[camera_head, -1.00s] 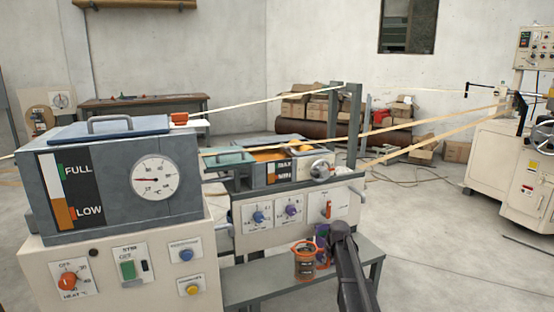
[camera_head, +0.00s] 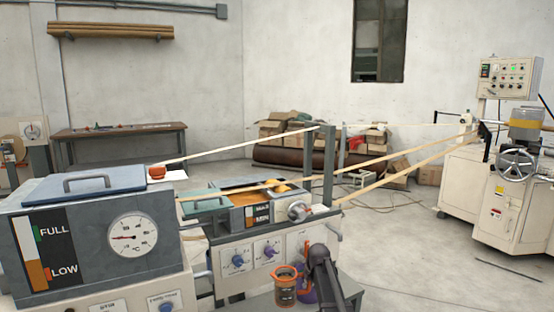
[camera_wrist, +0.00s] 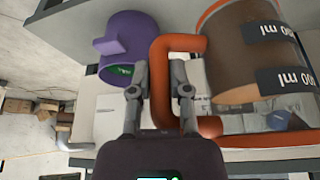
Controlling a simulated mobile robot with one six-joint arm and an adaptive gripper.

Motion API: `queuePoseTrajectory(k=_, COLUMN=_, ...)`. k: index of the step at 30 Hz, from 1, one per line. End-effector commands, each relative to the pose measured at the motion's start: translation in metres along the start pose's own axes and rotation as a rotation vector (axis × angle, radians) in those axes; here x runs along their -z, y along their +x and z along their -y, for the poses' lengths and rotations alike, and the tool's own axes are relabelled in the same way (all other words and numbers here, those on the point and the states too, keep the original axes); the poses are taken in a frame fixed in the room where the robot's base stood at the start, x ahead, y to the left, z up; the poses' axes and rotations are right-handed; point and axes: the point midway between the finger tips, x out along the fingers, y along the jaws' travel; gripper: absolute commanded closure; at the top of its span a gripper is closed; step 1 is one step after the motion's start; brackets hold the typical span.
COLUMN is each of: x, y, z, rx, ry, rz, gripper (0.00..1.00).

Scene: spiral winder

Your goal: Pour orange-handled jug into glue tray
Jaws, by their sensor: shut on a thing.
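The orange-handled jug (camera_head: 286,287) is an upright clear cup with an orange rim, brown contents and dark volume labels. In the wrist view the jug (camera_wrist: 245,60) is at upper right, and its orange handle passes between my fingers. My gripper (camera_wrist: 161,92) is shut on that handle; in the head view my gripper (camera_head: 308,270) is at bottom centre, mostly hidden by my arm. The glue tray (camera_head: 237,219) is behind and left of the jug, with orange glue inside and a MAX/MIN gauge in front. The jug is apart from and lower than the tray.
A purple jug (camera_wrist: 130,45) stands close beside the held one, on the grey shelf (camera_head: 262,302). Paper strips run above the tray past grey posts (camera_head: 329,165). A roller end (camera_head: 298,210) sticks out at the tray's right. The heater tank (camera_head: 75,240) is at left.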

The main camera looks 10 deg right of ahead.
Motion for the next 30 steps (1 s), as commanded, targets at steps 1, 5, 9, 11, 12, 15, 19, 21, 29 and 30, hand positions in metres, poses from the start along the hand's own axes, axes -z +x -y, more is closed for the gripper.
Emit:
queuePoseTrajectory(k=1, x=0.007, y=-0.016, z=0.0, rx=0.001, ry=0.001, rz=-0.001, gripper=1.0)
queuePoseTrajectory(k=5, x=0.015, y=-0.035, z=0.0, rx=0.0, ry=0.001, rz=-0.001, gripper=1.0)
queuePoseTrajectory(k=9, x=0.023, y=-0.056, z=0.0, rx=0.0, ry=0.001, rz=-0.001, gripper=1.0)
queuePoseTrajectory(k=11, x=0.027, y=-0.064, z=0.0, rx=0.001, ry=0.001, rz=-0.001, gripper=1.0)
queuePoseTrajectory(k=12, x=0.029, y=-0.07, z=0.0, rx=0.001, ry=0.001, rz=-0.001, gripper=1.0)
queuePoseTrajectory(k=15, x=0.035, y=-0.085, z=0.0, rx=0.0, ry=0.001, rz=-0.001, gripper=1.0)
queuePoseTrajectory(k=19, x=0.043, y=-0.104, z=0.0, rx=0.0, ry=0.001, rz=-0.001, gripper=1.0)
queuePoseTrajectory(k=21, x=0.047, y=-0.114, z=0.0, rx=0.0, ry=0.001, rz=-0.001, gripper=1.0)
queuePoseTrajectory(k=29, x=0.063, y=-0.152, z=0.0, rx=0.001, ry=0.001, rz=-0.001, gripper=1.0)
queuePoseTrajectory(k=30, x=0.066, y=-0.158, z=0.0, rx=0.001, ry=0.001, rz=-0.001, gripper=1.0)
